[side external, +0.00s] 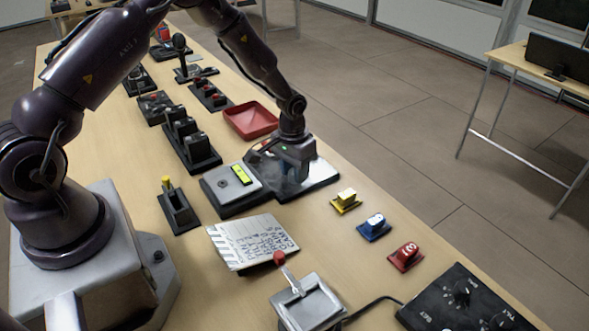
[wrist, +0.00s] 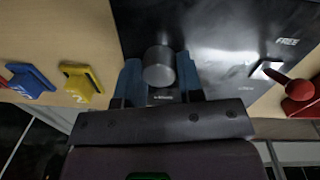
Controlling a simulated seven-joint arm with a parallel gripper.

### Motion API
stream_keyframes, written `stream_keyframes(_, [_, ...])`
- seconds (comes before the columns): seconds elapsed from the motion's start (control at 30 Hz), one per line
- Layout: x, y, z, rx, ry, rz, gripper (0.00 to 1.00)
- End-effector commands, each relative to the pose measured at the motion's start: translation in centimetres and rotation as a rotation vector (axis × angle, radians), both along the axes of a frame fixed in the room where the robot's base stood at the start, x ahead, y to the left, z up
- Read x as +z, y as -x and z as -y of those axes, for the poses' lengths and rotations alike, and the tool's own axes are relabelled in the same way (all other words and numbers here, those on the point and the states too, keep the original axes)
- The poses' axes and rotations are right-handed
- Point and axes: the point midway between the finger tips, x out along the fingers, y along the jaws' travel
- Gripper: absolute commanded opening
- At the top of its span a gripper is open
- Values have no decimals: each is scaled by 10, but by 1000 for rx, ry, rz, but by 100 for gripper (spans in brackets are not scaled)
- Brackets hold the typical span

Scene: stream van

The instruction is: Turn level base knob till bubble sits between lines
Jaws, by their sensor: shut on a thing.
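The level vial (side external: 242,174) is a yellow-green strip on a grey block left of my gripper in the side view. Its bubble and lines are too small to make out. My gripper (side external: 296,172) points down over a dark glossy plate (side external: 322,176) beside that block. In the wrist view the blue fingers of my gripper (wrist: 159,84) are shut on a grey cylindrical knob (wrist: 158,58), one on each side. The knob stands on the dark plate and is hidden behind my gripper in the side view. The vial is not in the wrist view.
A red-tipped lever (wrist: 292,86) by a "FREE" mark stands on the plate, close to the knob. A red tray (side external: 251,119) lies behind. Yellow (side external: 346,199), blue (side external: 374,227) and red (side external: 405,256) blocks line the right edge. A clapperboard (side external: 252,243) lies in front.

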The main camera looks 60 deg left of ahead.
Motion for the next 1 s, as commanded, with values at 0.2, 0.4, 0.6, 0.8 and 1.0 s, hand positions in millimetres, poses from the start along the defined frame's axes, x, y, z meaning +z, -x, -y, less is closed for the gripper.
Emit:
stream_keyframes(0.2, [0,0,0,-100,0,-2,11])
stream_keyframes(0.4, [0,0,0,-255,0,-3,11])
stream_keyframes(0.6, [0,1,0,-414,1,-5,11])
stream_keyframes(0.8, [0,0,0,-545,1,-5,11])
stream_keyframes(1.0, [0,0,0,-632,1,-6,11])
